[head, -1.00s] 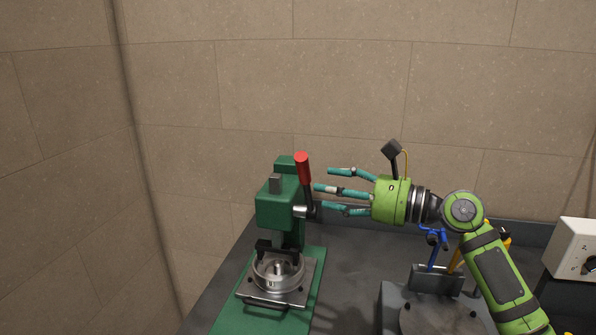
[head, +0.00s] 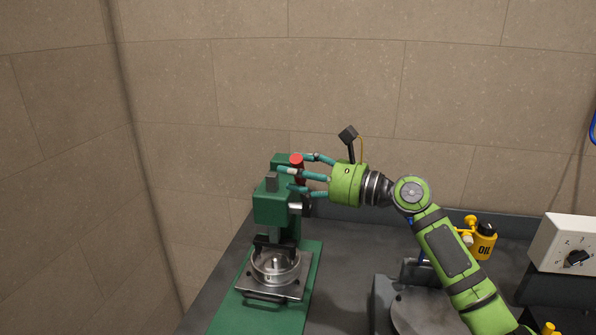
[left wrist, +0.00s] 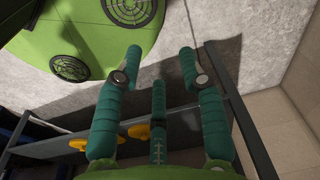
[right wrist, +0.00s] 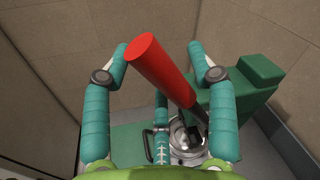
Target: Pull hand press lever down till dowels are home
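The green hand press (head: 268,208) stands on the left of the bench in the head view. Its lever has a red handle (head: 297,160) that points up. My right gripper (head: 302,174) is at the lever, its fingers reaching past the handle on both sides. In the right wrist view the red handle (right wrist: 160,68) lies between the spread fingers, which look open and not closed on it. A round metal fixture (head: 275,268) sits under the press head; dowels cannot be made out. My left gripper (left wrist: 160,65) is open and empty, seen only in the left wrist view.
A yellow oil can (head: 484,241) and a white box with a dial (head: 570,246) are on the right of the bench. A grey round-topped block (head: 425,312) stands at the front, partly behind my right arm. Walls close in behind and left.

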